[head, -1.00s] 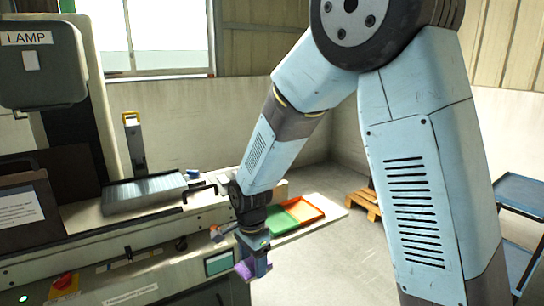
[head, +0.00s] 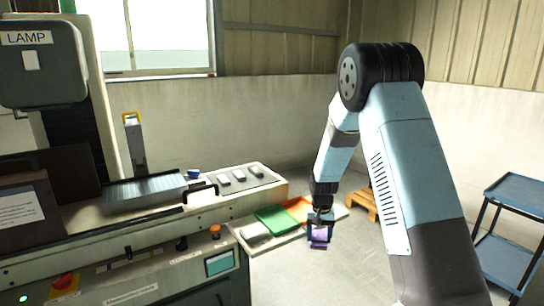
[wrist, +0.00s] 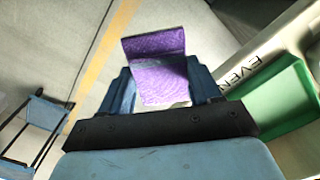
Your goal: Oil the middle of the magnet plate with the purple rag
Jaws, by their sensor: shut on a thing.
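My gripper (head: 319,232) is shut on the purple rag (head: 319,237), out over the floor to the right of the machine. In the wrist view the folded purple rag (wrist: 157,72) sits between the two blue fingers (wrist: 158,92). The magnet plate (head: 146,190) is a grey ribbed slab on the machine bed at the left. My gripper is well to its right and apart from it. The plate's top is clear in the head view; it does not show in the wrist view.
A shelf beside the machine bears a green tray (head: 278,219) and an orange tray (head: 298,208), close to my gripper. Several small blocks lie on the machine bed's right end. A yellow-topped upright (head: 134,143) stands behind the plate. A wooden pallet (head: 363,204) and blue trolley (head: 515,190) stand right.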

